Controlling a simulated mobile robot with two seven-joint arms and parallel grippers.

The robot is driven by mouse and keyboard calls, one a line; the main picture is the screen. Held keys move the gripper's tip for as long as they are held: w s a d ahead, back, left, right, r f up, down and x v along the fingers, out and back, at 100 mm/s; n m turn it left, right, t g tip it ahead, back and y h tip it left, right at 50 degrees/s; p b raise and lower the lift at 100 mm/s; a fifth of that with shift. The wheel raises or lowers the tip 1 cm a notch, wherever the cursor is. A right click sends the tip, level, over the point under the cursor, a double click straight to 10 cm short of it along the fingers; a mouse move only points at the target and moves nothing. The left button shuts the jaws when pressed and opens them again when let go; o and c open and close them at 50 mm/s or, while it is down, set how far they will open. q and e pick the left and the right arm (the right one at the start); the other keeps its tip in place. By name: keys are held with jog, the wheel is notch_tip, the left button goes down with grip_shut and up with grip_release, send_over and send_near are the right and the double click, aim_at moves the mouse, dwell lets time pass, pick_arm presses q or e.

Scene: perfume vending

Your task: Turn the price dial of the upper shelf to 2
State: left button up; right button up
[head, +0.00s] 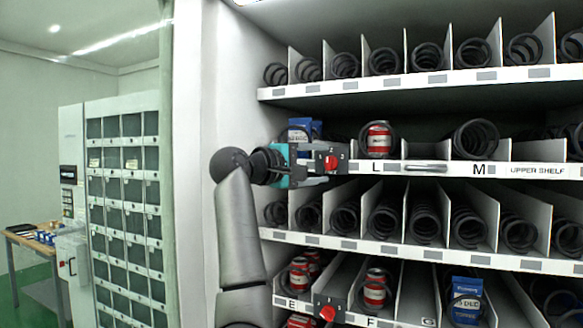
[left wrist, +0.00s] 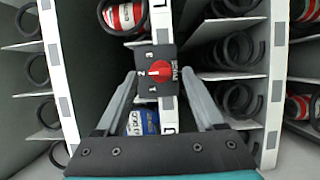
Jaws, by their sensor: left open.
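The upper shelf's price dial is a red knob (head: 331,163) on a dark plate at the left end of the white shelf rail (head: 450,170). In the left wrist view the knob (left wrist: 161,72) has small numbers on the plate beside it. A pale mark on the knob seems to face the middle number, which looks like 2. My left gripper (head: 322,165) is open, its fingers on either side of the dial plate. In the left wrist view the gripper (left wrist: 160,73) has a gap between each fingertip and the knob. My right gripper is not in view.
A red can (head: 378,139) and a blue box (head: 299,131) stand on the upper shelf by the dial. A second red dial (head: 327,313) is on a lower rail. Black coils and white dividers fill the shelves. A wooden table (head: 34,238) stands far left.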

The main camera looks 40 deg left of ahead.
pick_arm(q)
jog(key=s+a+b, duration=0.2)
jog(key=s+b, duration=0.1)
jog(key=s, duration=1.1)
jog(key=shift+a, duration=0.15)
jog(key=shift+f, duration=0.1)
